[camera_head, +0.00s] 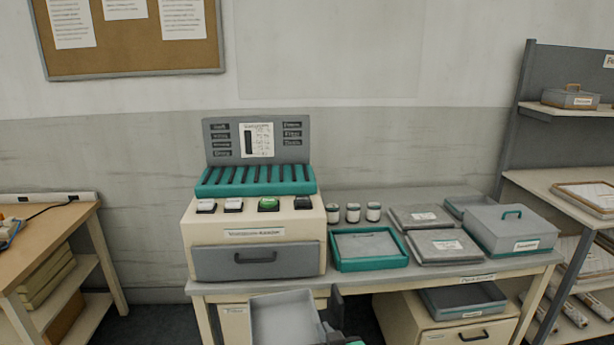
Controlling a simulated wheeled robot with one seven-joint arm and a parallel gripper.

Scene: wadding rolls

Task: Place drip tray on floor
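A light grey open tray (284,318), which looks like the drip tray, is at the bottom centre of the view, in front of the table. It looks slightly tilted, and its lower end is cut off by the frame edge. My dark gripper (334,308) is at the tray's right wall and appears shut on it; the fingertips are partly hidden. The dark floor (155,325) shows at the lower left, between the two tables; the floor below the tray is hidden.
The grey worktable (385,283) carries a cream machine (254,222), a teal-rimmed tray (368,264), three small jars (353,213) and grey boxes (511,229). Under it are a drawer cabinet (440,325) and a dark tray (462,299). A wooden table (45,238) stands left, shelving (560,185) right.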

